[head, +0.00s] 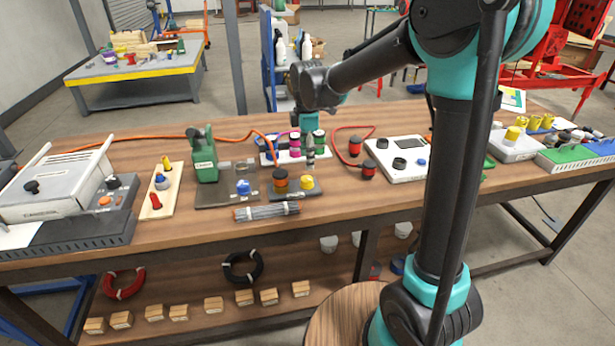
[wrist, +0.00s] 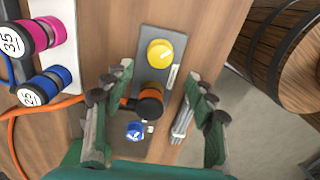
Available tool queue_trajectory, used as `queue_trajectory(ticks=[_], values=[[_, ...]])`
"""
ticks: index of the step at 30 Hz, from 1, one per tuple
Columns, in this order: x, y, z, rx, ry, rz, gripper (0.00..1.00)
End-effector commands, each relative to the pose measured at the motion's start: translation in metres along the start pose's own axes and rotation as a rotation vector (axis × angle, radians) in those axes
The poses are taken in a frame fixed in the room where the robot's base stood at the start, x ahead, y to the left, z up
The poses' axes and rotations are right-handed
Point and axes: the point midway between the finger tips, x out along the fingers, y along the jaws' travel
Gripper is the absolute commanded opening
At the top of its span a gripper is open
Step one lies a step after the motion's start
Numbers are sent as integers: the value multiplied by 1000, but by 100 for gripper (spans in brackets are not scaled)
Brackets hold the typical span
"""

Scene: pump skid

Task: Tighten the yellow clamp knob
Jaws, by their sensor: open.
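The yellow clamp knob (wrist: 160,53) is round and sits on a grey plate (wrist: 158,32) in the wrist view, with a small label beside it. In the head view the yellow knob (head: 306,183) sits at the right end of the plate, just below my gripper (head: 310,160). In the wrist view my gripper (wrist: 160,80) is open and empty, its green fingers spread either side of the plate. The yellow knob lies beyond the fingertips, apart from them. An orange and black knob (wrist: 150,100) shows between the fingers.
A blue knob (wrist: 134,130) lies close by. A bundle of grey rods (head: 266,211) lies in front of the plate. A white block with pink and blue spools (wrist: 48,60) stands to the left in the wrist view. A green pump (head: 202,153) stands left on the bench.

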Motion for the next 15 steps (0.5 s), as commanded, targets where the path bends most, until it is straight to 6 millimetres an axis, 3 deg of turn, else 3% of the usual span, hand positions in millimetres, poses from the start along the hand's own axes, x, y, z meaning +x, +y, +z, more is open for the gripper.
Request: queue_trajectory(ticks=[9,15], values=[[58,0,0,1,0,0,56],[76,0,0,1,0,0,56]])
